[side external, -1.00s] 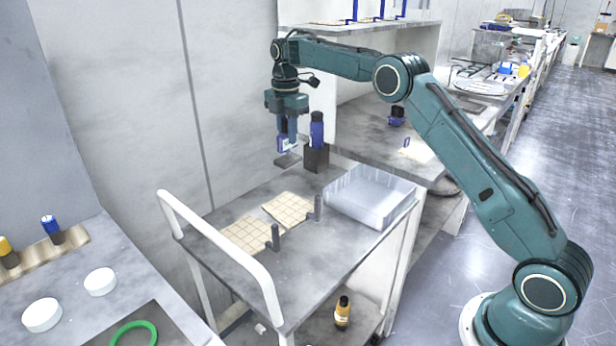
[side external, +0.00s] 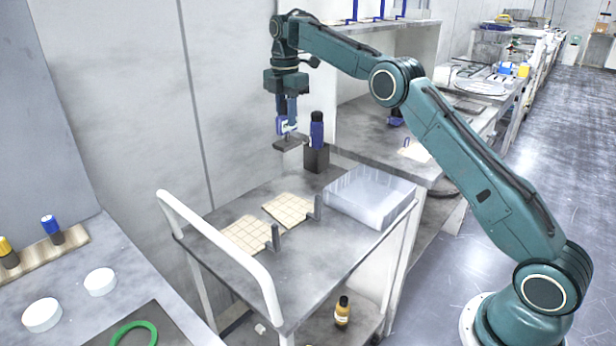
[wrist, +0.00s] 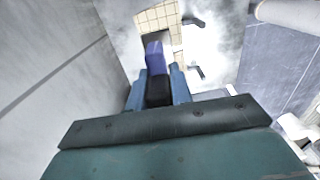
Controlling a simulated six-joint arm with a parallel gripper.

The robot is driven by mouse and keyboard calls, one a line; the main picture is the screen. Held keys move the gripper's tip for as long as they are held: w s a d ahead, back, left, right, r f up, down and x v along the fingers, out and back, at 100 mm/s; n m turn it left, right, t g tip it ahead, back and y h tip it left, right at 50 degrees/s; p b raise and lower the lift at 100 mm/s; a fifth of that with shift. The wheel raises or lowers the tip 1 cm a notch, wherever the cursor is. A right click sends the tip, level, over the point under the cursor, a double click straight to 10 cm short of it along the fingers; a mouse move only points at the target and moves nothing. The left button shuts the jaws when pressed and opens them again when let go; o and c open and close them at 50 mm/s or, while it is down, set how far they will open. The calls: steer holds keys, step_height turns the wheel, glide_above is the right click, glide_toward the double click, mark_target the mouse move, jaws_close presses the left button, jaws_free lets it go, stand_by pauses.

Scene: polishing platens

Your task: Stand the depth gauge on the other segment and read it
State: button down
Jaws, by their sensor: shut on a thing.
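My gripper (side external: 288,118) is shut on the depth gauge, a blue body with a flat grey foot (side external: 290,144). It holds the gauge upright in the air over the back of the cart, left of a dark block. In the wrist view the gauge (wrist: 154,55) sits between the blue fingers. Two cream gridded segments lie on the cart top, a near one (side external: 246,234) and a far one (side external: 289,209). The gauge is clear of both. A gridded segment also shows in the wrist view (wrist: 158,18); another is partly hidden behind the fingers. The gauge's reading is not visible.
A dark block (side external: 316,159) holding a blue bottle stands close to the right of the gauge. Small grey posts (side external: 276,238) stand beside the segments. A clear tray (side external: 370,200) is at the right, and the cart's white handle (side external: 225,250) rises at the left.

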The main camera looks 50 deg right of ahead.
steer(key=shift+a, duration=0.1)
steer(key=a, duration=1.5)
steer(key=shift+a+r, duration=0.15)
steer(key=shift+a, duration=0.05)
step_height(320, 180, down, 14)
steer(key=shift+f, duration=0.25)
steer(key=shift+f, duration=2.75)
steer(key=shift+f, duration=0.15)
